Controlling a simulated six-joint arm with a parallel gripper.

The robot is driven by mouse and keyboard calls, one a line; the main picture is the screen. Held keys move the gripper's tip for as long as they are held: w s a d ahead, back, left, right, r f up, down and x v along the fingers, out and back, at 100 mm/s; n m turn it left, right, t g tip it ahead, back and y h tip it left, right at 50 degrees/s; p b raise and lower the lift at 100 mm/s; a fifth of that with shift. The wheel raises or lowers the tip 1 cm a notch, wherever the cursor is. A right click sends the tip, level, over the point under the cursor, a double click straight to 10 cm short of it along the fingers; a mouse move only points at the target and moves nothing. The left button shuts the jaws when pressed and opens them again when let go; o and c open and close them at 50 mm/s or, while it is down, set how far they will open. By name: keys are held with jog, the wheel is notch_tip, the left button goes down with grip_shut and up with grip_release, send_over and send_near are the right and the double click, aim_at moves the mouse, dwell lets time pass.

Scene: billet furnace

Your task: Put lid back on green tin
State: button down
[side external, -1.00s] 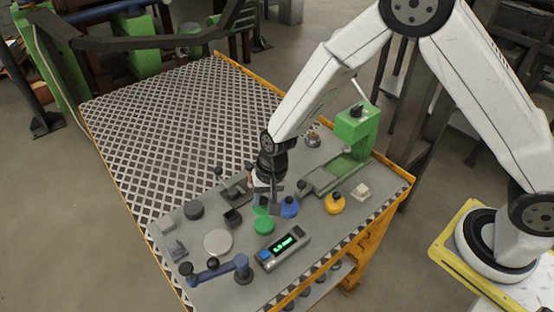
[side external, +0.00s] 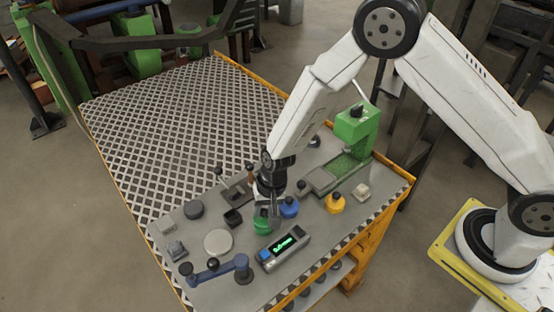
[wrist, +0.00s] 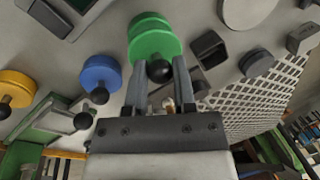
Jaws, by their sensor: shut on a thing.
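The green tin (side external: 262,228) stands on the grey table top, left of the blue tin (side external: 289,207). My gripper (side external: 269,211) is directly above it, pointing down. In the wrist view my gripper (wrist: 159,78) is shut on the black knob of the green lid (wrist: 154,44). The lid lies over the green tin (wrist: 149,20), whose side shows beyond it, slightly offset in this view. I cannot tell whether the lid touches the tin or sits a little above it. The fingers partly hide the lid in the side view.
The yellow tin (side external: 335,203) stands to the right. A display box (side external: 284,249) lies just in front of the green tin. A pale disc (side external: 218,242) and a small dark open box (side external: 233,217) lie to the left. A green press (side external: 352,135) stands behind.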

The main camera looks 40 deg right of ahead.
jog(key=shift+f, duration=0.8)
jog(key=shift+f, duration=0.2)
dwell(1.8)
grip_release()
dwell(0.5)
jog(key=shift+r, duration=0.15)
jog(key=shift+r, duration=3.4)
grip_shut()
